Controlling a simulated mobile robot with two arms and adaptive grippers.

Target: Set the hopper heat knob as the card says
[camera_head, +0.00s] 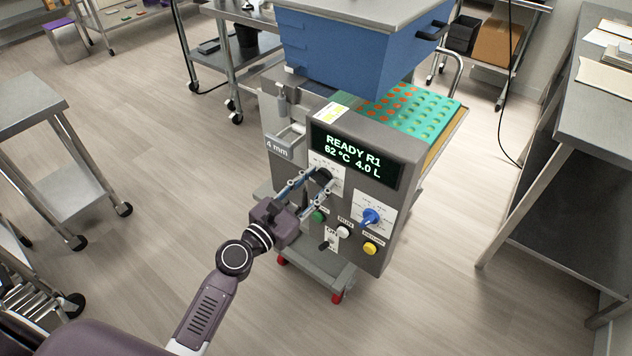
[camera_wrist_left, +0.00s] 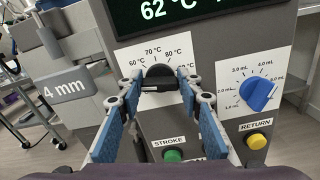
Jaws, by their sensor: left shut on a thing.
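The black hopper heat knob (camera_wrist_left: 160,74) sits on a white dial plate (camera_wrist_left: 137,57) marked 60, 70 and 80 °C; a further mark at the right is partly covered. My left gripper (camera_wrist_left: 160,88) is shut on the knob, one finger on each side. In the head view, the gripper (camera_head: 323,181) reaches the black knob on the depositor's front panel. I cannot tell which mark the knob points to. The display (camera_head: 352,158) reads READY R1, 62 °C, 4.0 L. A small white and yellow card (camera_head: 331,113) lies on the panel's top; its text is too small to read.
A blue mL knob (camera_head: 371,216), a white button (camera_head: 342,232), a yellow button (camera_head: 370,248), a green button (camera_head: 318,216) and a toggle switch (camera_head: 325,246) are close by. The 4 mm plate (camera_head: 279,148) is at left. The blue hopper (camera_head: 340,55) hangs above the green mould tray (camera_head: 440,105).

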